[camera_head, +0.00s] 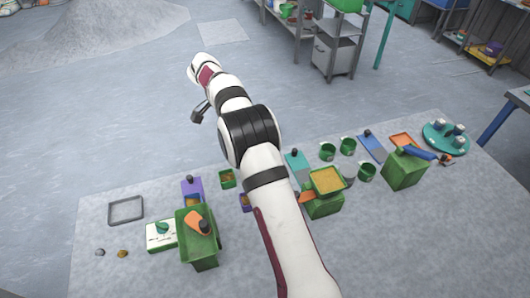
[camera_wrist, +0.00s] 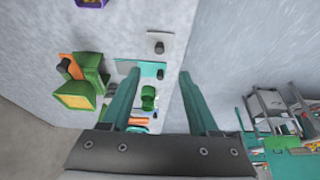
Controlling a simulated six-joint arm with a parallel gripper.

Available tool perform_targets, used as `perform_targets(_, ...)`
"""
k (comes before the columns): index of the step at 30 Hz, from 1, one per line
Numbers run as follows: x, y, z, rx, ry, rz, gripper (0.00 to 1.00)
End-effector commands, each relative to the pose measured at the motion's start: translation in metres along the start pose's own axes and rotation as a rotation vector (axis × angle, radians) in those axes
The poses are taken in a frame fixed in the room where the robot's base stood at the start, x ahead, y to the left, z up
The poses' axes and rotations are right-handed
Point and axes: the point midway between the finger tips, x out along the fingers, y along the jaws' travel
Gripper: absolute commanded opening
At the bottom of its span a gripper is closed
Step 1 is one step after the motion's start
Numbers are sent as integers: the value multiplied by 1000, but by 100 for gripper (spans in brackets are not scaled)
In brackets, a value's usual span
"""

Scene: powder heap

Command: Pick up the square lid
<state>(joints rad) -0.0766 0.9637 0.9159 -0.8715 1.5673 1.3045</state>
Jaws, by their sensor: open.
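My gripper (camera_head: 200,110) is raised over the floor beyond the back edge of the table, clear of the objects on it. In the wrist view its two teal fingers (camera_wrist: 159,88) are spread apart with nothing between them. Several flat pieces with dark knobs lie on the table: a purple one (camera_head: 192,183), a teal one (camera_head: 292,160) and a blue one (camera_head: 370,148). An orange one (camera_head: 196,221) lies on a green box. The wrist view shows a pale, squarish plate with a dark knob (camera_wrist: 167,38). I cannot tell which piece is the square lid.
The table (camera_head: 100,250) also holds a grey square tray (camera_head: 112,210), green boxes (camera_head: 405,168), green cups (camera_head: 348,146) and a round teal tray (camera_head: 434,143). My arm hides part of the table's middle. A powder heap (camera_head: 95,30) lies on the floor at the far left.

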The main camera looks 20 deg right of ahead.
Motion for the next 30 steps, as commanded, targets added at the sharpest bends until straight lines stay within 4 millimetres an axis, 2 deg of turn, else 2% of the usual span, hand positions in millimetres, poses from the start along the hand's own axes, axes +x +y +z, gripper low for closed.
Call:
perform_targets(3,36,2,0,-2,-1,6,61)
perform_targets(6,62,2,0,-2,-2,5,61)
perform_targets(13,97,2,-2,-2,-3,4,61)
perform_targets(18,130,2,-6,-3,-4,4,61)
perform_targets(21,138,2,-6,-2,-4,2,61)
perform_targets(26,138,2,-6,-3,-4,1,61)
perform_targets(27,138,2,-6,-3,-4,1,59)
perform_targets(30,138,2,-6,-3,-4,1,41)
